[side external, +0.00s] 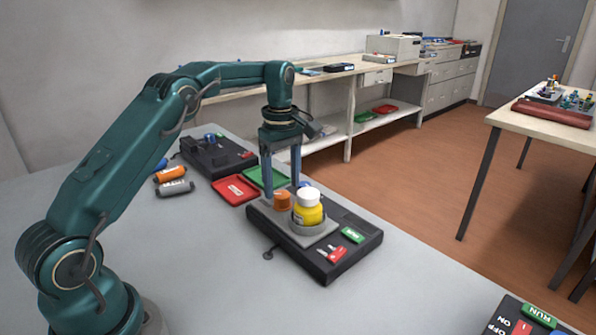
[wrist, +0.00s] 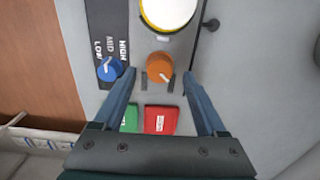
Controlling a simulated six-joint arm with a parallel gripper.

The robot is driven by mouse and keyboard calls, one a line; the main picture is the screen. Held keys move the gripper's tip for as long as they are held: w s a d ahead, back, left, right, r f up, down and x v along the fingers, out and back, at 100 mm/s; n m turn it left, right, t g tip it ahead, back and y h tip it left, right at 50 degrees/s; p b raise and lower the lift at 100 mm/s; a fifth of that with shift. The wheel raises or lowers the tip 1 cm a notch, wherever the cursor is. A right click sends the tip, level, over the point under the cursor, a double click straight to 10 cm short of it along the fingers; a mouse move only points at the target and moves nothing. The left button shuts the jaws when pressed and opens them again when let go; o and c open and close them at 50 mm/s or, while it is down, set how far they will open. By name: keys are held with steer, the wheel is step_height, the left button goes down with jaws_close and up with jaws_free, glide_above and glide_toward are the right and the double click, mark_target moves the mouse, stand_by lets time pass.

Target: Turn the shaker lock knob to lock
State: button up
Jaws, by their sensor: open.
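The shaker (side external: 358,257) is a dark box with a grey platform on the table. An orange knob (side external: 282,200) sits on it beside a yellow bottle with a white cap (side external: 308,212). My gripper (side external: 282,190) points down at the orange knob, open, with one finger on each side. In the wrist view the orange knob (wrist: 158,66) lies between the fingertips (wrist: 159,73), with gaps on both sides. It has a pale pointer mark and dark marks near it. A blue knob (wrist: 110,68) stands by LOW, MID and HIGH labels, just left of the left finger.
A green RUN button (side external: 352,235) and a red switch (side external: 337,254) are on the shaker's near side. Red (side external: 235,189) and green (side external: 265,177) trays lie behind it. Another dark device (side external: 218,157) and small cylinders (side external: 172,180) are at the back left.

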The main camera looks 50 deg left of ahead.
mark_target(282, 195)
steer(key=shift+f, duration=1.65)
jaws_close()
